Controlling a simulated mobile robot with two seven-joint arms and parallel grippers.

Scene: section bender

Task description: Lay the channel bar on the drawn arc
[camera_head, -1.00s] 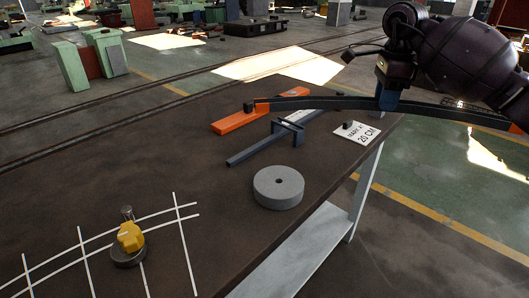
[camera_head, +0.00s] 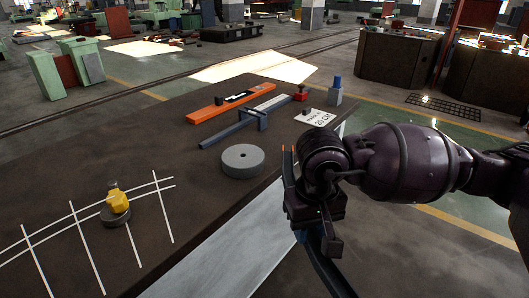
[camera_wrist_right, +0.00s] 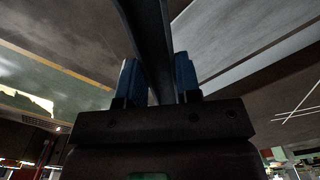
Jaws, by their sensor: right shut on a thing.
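The channel bar (camera_head: 323,262) is dark and curved, with an orange tip at its far end. My right gripper (camera_head: 314,232) is shut on it beside the table's right edge. In the right wrist view the bar (camera_wrist_right: 153,40) runs between the two blue fingers of the gripper (camera_wrist_right: 158,78). My wrist hides part of the bar in the head view. The drawn arc (camera_head: 95,213) is a pair of white curved lines with cross lines on the tabletop at left. My left gripper is not in view.
A yellow piece (camera_head: 117,200) on a dark round base stands on the arc. A grey disc (camera_head: 242,161), a caliper-like tool (camera_head: 228,131), an orange level (camera_head: 212,110), a white sign (camera_head: 315,117) and small red and blue blocks sit farther back. Bare tabletop lies between disc and arc.

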